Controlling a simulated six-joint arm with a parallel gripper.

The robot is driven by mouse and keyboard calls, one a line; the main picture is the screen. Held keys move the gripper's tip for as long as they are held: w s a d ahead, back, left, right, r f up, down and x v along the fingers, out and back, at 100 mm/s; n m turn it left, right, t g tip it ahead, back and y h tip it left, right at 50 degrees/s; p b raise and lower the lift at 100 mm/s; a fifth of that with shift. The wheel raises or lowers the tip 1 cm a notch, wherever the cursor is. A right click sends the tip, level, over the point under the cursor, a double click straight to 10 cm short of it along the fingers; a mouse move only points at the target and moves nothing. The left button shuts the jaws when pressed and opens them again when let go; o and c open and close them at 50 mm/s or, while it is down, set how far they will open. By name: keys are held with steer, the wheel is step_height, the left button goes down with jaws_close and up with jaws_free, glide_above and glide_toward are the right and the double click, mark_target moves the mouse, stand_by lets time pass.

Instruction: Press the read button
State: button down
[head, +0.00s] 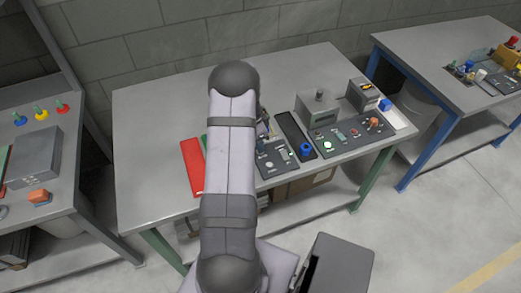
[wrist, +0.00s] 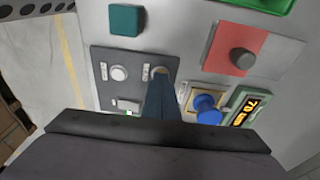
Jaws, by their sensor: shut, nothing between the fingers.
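My gripper (wrist: 160,86) is shut and empty in the wrist view. Its dark fingers point at a dark grey panel (wrist: 100,60) with small labels that I cannot read. A pale round button (wrist: 119,73) sits on the panel to the left of the fingertips. A second round button (wrist: 160,71) is partly hidden right at the fingertips; I cannot tell whether they touch it. Which button is the read button cannot be told. In the head view my arm hides the gripper.
To the right of the fingers are a blue mushroom knob (wrist: 207,107) and a lit yellow display (wrist: 247,110). A dark knob (wrist: 243,60) stands on a red and grey plate. A teal block (wrist: 126,19) lies beyond the panel. The grey table (head: 150,110) is bare at its left.

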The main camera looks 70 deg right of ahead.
step_height(320, 180, up, 7)
steer(key=p, duration=0.4)
stand_by(0.4)
steer(key=c, duration=0.6)
jaws_free()
steer(key=shift+o, duration=0.2)
